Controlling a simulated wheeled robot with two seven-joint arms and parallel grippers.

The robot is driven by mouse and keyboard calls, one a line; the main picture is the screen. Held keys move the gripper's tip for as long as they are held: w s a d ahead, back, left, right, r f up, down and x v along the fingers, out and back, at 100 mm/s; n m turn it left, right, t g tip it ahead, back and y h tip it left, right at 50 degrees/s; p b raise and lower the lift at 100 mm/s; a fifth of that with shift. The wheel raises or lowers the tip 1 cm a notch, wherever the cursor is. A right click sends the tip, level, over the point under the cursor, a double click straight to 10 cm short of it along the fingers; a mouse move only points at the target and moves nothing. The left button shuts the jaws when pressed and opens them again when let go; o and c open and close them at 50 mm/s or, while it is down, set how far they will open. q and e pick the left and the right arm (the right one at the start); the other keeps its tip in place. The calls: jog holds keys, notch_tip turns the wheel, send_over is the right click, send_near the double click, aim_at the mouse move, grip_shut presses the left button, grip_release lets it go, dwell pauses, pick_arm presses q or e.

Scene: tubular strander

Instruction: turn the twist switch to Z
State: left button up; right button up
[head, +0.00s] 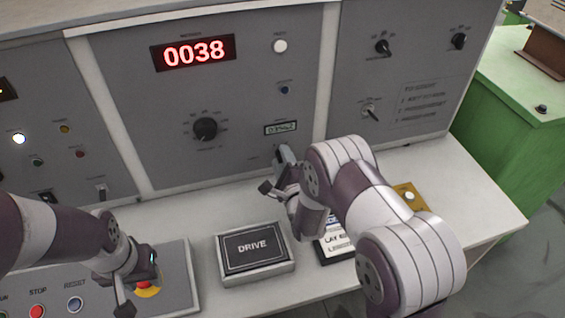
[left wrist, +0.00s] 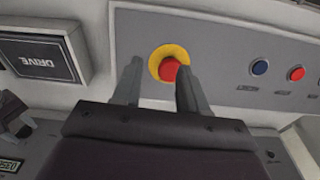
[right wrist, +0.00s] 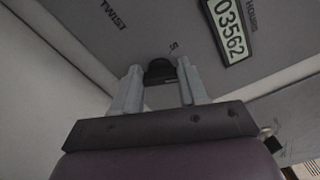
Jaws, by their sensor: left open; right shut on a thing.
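The twist switch (right wrist: 159,70) shows in the right wrist view as a small black knob on the grey panel, with the word TWIST and a letter S printed near it. The Z mark is not visible. My right gripper (right wrist: 160,84) is shut on the knob, one finger on each side. In the head view my right gripper (head: 280,168) is at the lower panel, below the hour counter, and hides the switch. My left gripper (left wrist: 158,82) is open and empty, above the red stop button (left wrist: 169,69) with its yellow collar.
The hour counter (head: 281,128) sits just above my right gripper. A DRIVE box (head: 253,262) and a LAY sign (head: 335,250), partly behind my right arm, are on the desk. A large rotary knob (head: 205,129) and a red 0038 display (head: 193,52) are on the panel.

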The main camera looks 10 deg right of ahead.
pick_arm(q)
jog(key=shift+f, duration=0.25)
pick_arm(e)
jog(key=shift+m, duration=0.6)
jog(key=o, duration=1.1)
jog(key=shift+c, duration=0.2)
pick_arm(q)
jog(key=shift+f+b, duration=0.55)
jog(key=shift+b, duration=0.15)
pick_arm(e)
jog(key=s, duration=1.2)
jog(key=shift+s+d, duration=0.2)
jog(key=shift+s, duration=0.15)
pick_arm(q)
jog(key=shift+r, duration=0.1)
pick_arm(e)
jog(key=shift+r, duration=0.1)
